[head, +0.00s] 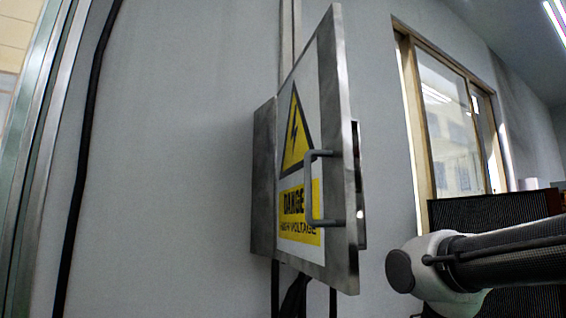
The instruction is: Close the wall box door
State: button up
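The wall box (264,180) is a grey metal box fixed to the grey wall, near the middle of the head view. Its door (336,110) stands open, swung out from the wall toward the camera. The door's outer face carries a yellow danger sign (297,140) with a lightning bolt and the words about high voltage. A grey bar handle (309,190) sits near the door's free edge. The inside of the box is mostly hidden behind the door. Part of my arm shows at the lower right, apart from the door. My gripper is not in view.
A wood-framed window (450,125) is in the wall to the right. A dark panelled object (490,208) stands below it, behind my arm. A black cable (80,175) runs down the wall at left. Dark cables (292,296) hang below the box. The wall between is bare.

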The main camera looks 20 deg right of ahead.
aim_at(317, 236)
jog(key=k+j, duration=0.2)
jog(key=j, duration=0.25)
jog(key=k+j+z, duration=0.1)
jog(key=j, duration=0.35)
jog(key=k+j, duration=0.3)
jog(key=j+z, duration=0.05)
jog(key=j, duration=0.05)
